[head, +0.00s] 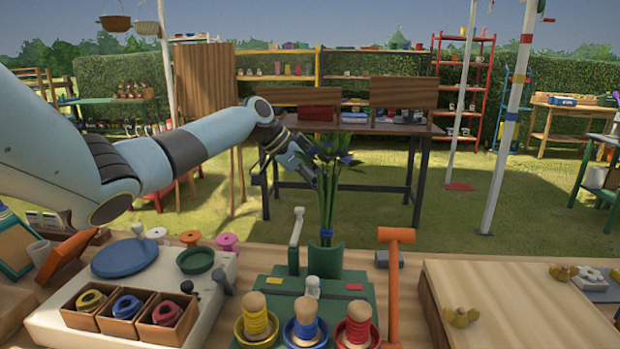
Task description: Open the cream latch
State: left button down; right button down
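A pale cream-grey upright lever (297,229) with a round knob on top stands at the left of the green cup; it looks like the cream latch. A shorter pale knob (313,286) stands in front on the green base (362,283), between a red and a yellow patch; I cannot tell whether it is part of the latch. A flower bunch (328,205) tied in blue stands upright in the green cup (325,262). My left gripper (309,170) is above the lever, at the left of the flower heads; its fingers are small and partly merged with leaves. My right gripper is out of view.
Yellow, blue and red thread spools (257,326) stand in bowls at the front. An orange hammer-shaped post (394,290) rises at the right. A pale board (60,322) with spool boxes lies left. A wooden board (520,300) lies right, mostly clear.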

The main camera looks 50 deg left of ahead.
aim_at(297, 226)
pick_arm(q)
jog(key=f, duration=0.2)
jog(key=s+f+p, duration=0.1)
jog(key=shift+a+f, duration=0.25)
jog(key=shift+f, duration=0.15)
jog(key=shift+w, duration=0.1)
jog(key=shift+s+a+n+y+p, duration=0.15)
jog(key=shift+s+a+n+p, duration=0.15)
jog(key=shift+a, duration=0.3)
jog(key=shift+s+a+n+y+p, duration=0.15)
jog(key=shift+s+a+n, duration=0.15)
jog(key=shift+a, duration=0.25)
jog(key=shift+w+d, duration=0.1)
jog(key=shift+d, duration=0.1)
